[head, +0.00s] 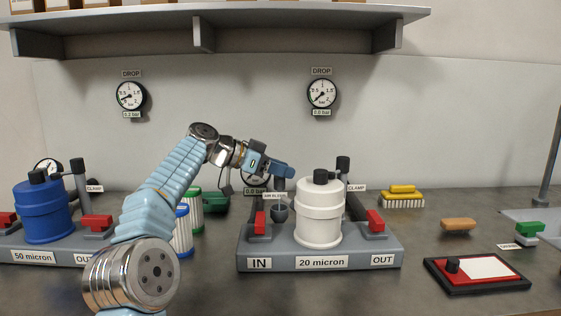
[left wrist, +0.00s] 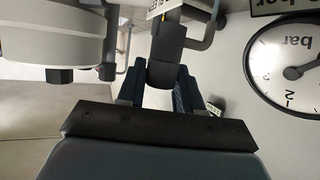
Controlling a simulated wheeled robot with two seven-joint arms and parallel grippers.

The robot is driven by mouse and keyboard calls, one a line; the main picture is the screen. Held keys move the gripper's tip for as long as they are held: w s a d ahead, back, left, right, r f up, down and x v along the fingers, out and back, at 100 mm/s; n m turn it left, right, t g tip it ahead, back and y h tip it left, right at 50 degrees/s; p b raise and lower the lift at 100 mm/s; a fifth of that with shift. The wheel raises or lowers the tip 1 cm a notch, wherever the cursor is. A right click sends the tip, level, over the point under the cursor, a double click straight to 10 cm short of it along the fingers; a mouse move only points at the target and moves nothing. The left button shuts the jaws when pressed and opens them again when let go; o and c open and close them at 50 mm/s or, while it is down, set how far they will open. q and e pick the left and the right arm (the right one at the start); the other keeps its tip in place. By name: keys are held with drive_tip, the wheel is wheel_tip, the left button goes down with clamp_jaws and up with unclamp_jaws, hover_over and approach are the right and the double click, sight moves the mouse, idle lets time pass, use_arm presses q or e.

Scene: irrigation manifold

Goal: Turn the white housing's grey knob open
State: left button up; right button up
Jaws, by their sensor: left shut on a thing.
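The white housing (head: 319,215) stands upright on the grey base marked 20 micron, with a black cap on top. It also shows in the left wrist view (left wrist: 65,35), at the upper left. My left gripper (head: 287,171) is beside the housing's upper left, above the air bleed label and a small dark cup (head: 280,212). In the left wrist view its two blue fingers (left wrist: 158,75) are shut around the dark grey knob (left wrist: 166,45), next to the bleed label. In the head view the fingers hide the knob. My right gripper is out of view.
Red handles (head: 260,222) and (head: 376,220) flank the housing at IN and OUT. A clamp post (head: 343,166) stands behind it. A blue housing (head: 42,212) is at the left. A red-black tray (head: 476,272) lies at the right. Pressure gauges (head: 322,93) hang on the wall.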

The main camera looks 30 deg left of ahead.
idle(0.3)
use_arm(q)
drive_tip(key=o, duration=1)
drive_tip(key=shift+c, duration=0.2)
drive_tip(key=shift+a, duration=0.1)
drive_tip(key=p+v, duration=0.1)
drive_tip(key=v, duration=1.2)
drive_tip(key=shift+s+a, duration=0.2)
drive_tip(key=shift+a, duration=0.1)
